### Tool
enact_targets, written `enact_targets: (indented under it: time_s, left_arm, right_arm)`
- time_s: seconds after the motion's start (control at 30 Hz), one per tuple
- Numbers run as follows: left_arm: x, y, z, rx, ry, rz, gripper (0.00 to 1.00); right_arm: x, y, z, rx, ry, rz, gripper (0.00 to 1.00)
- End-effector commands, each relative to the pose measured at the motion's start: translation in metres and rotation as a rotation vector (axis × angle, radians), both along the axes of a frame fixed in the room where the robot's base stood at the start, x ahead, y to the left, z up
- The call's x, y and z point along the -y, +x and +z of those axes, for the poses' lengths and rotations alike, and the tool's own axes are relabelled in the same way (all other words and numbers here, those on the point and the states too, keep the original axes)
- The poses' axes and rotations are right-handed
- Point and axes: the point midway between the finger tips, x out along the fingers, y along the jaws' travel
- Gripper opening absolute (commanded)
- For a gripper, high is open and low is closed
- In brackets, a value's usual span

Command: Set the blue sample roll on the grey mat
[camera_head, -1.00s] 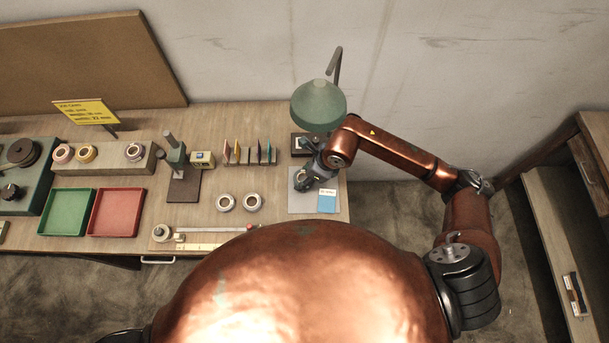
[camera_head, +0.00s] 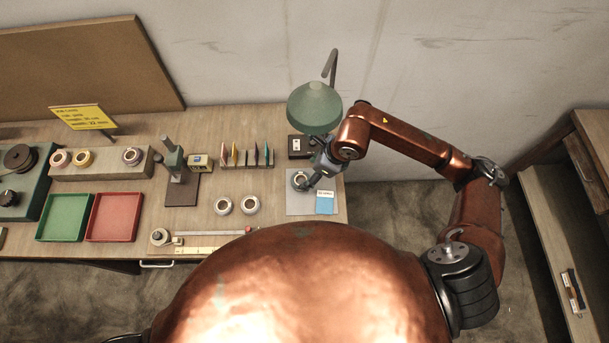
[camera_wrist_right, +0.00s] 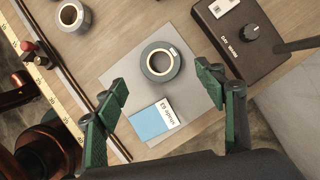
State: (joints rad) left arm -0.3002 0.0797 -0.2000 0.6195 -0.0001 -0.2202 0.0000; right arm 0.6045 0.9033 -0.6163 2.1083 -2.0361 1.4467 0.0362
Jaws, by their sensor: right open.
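The sample roll, grey-blue with a pale core, lies flat on the grey mat (camera_head: 293,207), near the mat's far part, at the roll (camera_head: 300,178). In the right wrist view the roll (camera_wrist_right: 147,70) rests on the mat (camera_wrist_right: 112,72), apart from the blue-and-white card (camera_wrist_right: 152,118). My right gripper (camera_head: 308,184) is at the roll's right side in the head view. In the right wrist view its green fingers (camera_wrist_right: 165,82) are spread wide, with nothing between them held. My left gripper is out of view.
Two more rolls (camera_head: 223,205) lie left of the mat. A dark control box (camera_wrist_right: 239,32) stands behind it, and a green lamp (camera_head: 314,108) overhangs there. A ruler (camera_head: 195,249) lies near the front edge. Red (camera_head: 113,217) and green (camera_head: 64,217) trays sit further left.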

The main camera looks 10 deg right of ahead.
Motion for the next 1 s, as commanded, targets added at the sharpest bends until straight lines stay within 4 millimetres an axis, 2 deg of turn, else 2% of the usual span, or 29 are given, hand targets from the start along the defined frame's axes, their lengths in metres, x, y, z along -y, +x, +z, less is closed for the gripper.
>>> enact_targets:
  time_s: [0.1, 0.3, 1.0]
  left_arm:
    - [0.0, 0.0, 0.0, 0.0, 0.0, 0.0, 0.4]
    - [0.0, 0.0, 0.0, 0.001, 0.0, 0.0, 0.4]
    - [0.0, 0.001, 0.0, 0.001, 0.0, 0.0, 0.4]
  right_arm:
    - [0.008, -0.004, 0.021, 0.002, -0.001, 0.001, 0.64]
    - [0.015, -0.009, 0.041, 0.0, -0.001, -0.001, 0.64]
    - [0.016, -0.011, 0.045, -0.002, 0.0, -0.001, 0.64]
